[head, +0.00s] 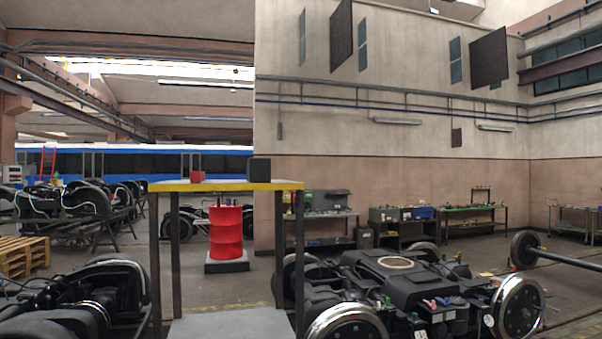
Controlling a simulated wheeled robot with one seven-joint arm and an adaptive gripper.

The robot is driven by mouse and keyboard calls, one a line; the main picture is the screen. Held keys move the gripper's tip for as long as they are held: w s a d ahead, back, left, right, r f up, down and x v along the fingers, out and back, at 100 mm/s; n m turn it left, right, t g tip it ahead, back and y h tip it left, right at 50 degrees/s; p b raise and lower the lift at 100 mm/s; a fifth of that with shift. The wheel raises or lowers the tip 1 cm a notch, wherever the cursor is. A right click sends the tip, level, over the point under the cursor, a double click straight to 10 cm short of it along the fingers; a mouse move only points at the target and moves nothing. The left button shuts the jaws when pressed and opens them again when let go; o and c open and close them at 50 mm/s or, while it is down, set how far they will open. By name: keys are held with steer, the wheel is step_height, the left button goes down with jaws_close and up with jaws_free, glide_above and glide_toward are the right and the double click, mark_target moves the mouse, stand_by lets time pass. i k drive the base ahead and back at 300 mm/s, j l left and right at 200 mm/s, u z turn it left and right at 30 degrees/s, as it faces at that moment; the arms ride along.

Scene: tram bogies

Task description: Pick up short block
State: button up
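A small red block (197,177) sits on top of a tall narrow table (226,186) with a yellow edge, left of the picture's middle. A larger dark grey or black block (259,169) stands on the same tabletop to the right of it, with a clear gap between them. The red block is the shorter of the two. My gripper is not in view.
A red drum (226,234) stands on the floor behind the table. A bogie (400,285) with wheels fills the right foreground, and dark machinery (85,300) the left. Wooden pallets (22,257) lie at far left. Workbenches (405,225) line the back wall.

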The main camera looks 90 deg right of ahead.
mark_target(258, 169)
steer(key=z, duration=2.7)
